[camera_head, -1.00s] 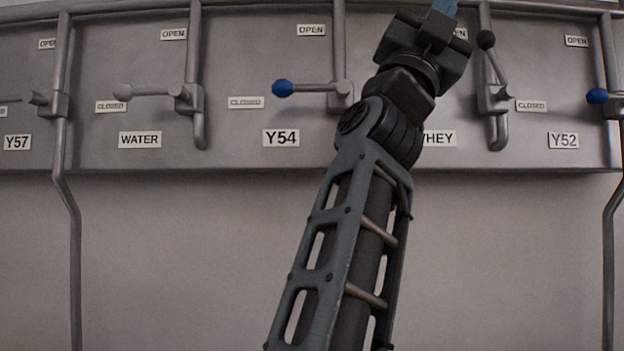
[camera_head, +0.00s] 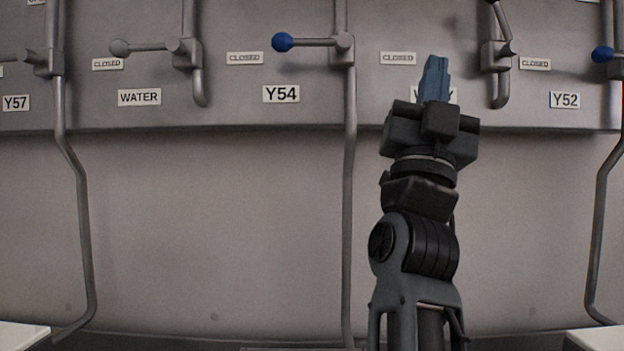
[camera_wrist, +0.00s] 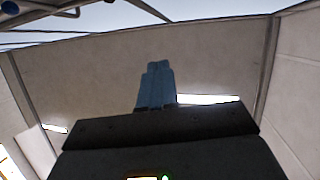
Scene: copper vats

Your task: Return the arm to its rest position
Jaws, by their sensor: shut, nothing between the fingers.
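My gripper (camera_head: 435,68) is in the right half of the head view, with its blue fingers pointing up and closed together with nothing between them. It stands in front of the grey valve panel and covers most of the label beside the Y52 one. In the wrist view, the closed blue fingers of my gripper (camera_wrist: 158,70) point up past the dark gripper body. My arm reaches up from the bottom right of the head view.
The grey panel (camera_head: 250,110) carries valve handles: a blue-knobbed one at Y54 (camera_head: 283,42), a grey one at WATER (camera_head: 120,48) and a blue one near Y52 (camera_head: 602,54). Vertical pipes (camera_head: 349,200) run down. White surfaces (camera_head: 20,336) show at the lower corners.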

